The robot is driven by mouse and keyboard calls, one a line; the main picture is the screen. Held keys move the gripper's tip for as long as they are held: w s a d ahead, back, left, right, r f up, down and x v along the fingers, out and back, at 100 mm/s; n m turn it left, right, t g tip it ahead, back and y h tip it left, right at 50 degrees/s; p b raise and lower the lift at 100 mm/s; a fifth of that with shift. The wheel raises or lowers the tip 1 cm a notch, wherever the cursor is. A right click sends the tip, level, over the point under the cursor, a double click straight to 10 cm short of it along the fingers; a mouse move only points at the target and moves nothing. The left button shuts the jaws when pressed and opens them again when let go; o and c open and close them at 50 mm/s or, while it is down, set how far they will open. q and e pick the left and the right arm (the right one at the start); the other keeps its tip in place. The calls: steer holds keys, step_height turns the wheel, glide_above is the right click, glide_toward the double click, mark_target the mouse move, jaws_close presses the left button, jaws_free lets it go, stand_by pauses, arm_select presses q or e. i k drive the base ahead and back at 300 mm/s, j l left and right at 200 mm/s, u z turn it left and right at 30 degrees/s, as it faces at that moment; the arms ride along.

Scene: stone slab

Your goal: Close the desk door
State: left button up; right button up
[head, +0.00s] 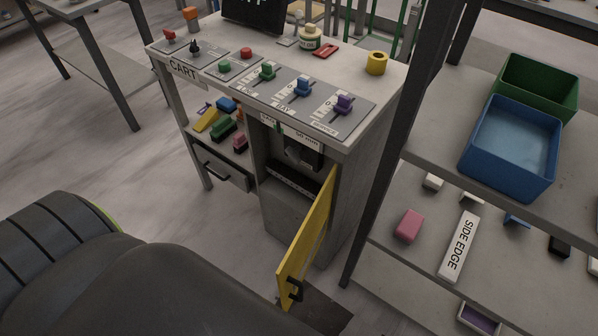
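The desk (372,92) stands in the middle of the head view, with a control panel on top. Its yellow door (309,238) stands wide open, swung out toward the camera from the right side of the cabinet opening. A black handle (294,290) sits near the low outer end of the door. The cabinet interior (290,170) is exposed and looks dark, with a shelf inside. Neither of my grippers is in view, and nothing touches the door.
A closed drawer (222,168) and colored blocks on a shelf (226,118) are left of the cabinet. A rack at right holds a blue bin (510,146) and a green bin (540,84). Dark rounded bodies fill the lower left. Open floor (110,165) lies left of the desk.

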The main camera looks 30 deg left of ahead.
mark_target(287, 274)
steer(key=u, duration=0.8)
steer(key=k+l, duration=0.1)
